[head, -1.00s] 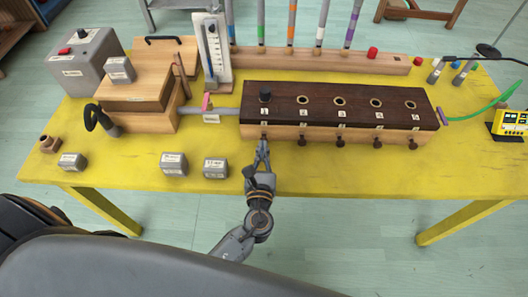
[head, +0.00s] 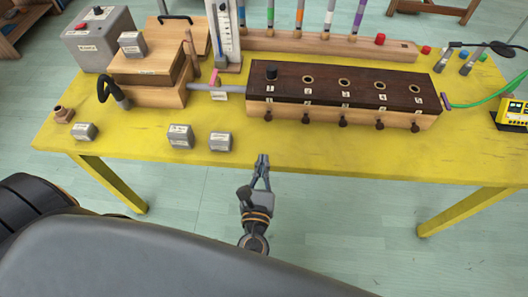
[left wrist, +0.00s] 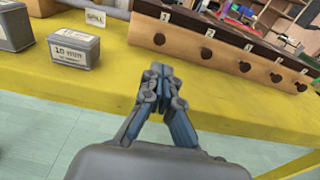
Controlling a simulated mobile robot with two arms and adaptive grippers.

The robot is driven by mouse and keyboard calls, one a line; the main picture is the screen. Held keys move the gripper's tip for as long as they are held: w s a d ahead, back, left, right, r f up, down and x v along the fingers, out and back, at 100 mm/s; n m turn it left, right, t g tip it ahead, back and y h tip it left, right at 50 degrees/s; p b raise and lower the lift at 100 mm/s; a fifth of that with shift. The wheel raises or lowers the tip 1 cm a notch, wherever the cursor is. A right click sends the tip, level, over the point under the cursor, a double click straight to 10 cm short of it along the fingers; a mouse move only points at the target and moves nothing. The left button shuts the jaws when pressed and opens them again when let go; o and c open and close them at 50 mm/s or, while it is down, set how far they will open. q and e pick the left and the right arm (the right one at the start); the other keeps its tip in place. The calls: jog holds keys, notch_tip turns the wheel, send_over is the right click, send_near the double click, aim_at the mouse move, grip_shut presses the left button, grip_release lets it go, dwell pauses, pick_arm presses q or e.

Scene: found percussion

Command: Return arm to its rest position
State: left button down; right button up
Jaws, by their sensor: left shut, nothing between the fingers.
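My left gripper (head: 262,161) is shut and empty, just in front of the yellow table's front edge in the head view. It also shows in the left wrist view (left wrist: 158,72), fingertips together. The yellow table (head: 320,152) lies beyond it. The long wooden box (head: 345,88) with a dark top and numbered holes stands behind the gripper, apart from it. Dark knobs line the box's front face. My right gripper is not in view.
Small grey weights (head: 180,136) and (head: 221,141) stand near the front edge, left of the gripper. A wooden bellows-like box (head: 150,70) and a grey box (head: 100,38) are at the left. A yellow meter (head: 514,113) is at the right. Floor in front is clear.

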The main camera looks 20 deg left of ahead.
pick_arm(q)
jog(key=s+a+f+n+g+h, duration=0.1)
jog(key=s+f+n+g, duration=0.2)
jog(key=f, duration=0.6)
jog(key=s+a+f+n+g, duration=0.1)
jog(key=s+f+n+g, duration=0.25)
jog(key=f, duration=0.65)
jog(key=s+a+f+n+g+h, duration=0.1)
jog(key=s+f+n+g, duration=0.15)
jog(key=f, duration=0.65)
jog(key=s+a+f+n+g+h, duration=0.1)
jog(key=s+a+f+n+g, duration=0.2)
jog(key=s+f+n, duration=0.5)
jog(key=s+a+f+n+g+h, duration=0.1)
jog(key=s+a+f+n+g, duration=0.2)
jog(key=s+f+n, duration=0.6)
jog(key=s+n, duration=0.4)
jog(key=s, duration=0.2)
jog(key=shift+s+a+f+n+g, duration=0.2)
jog(key=shift+s+n+g, duration=0.1)
jog(key=shift+s, duration=0.1)
jog(key=shift+d, duration=0.1)
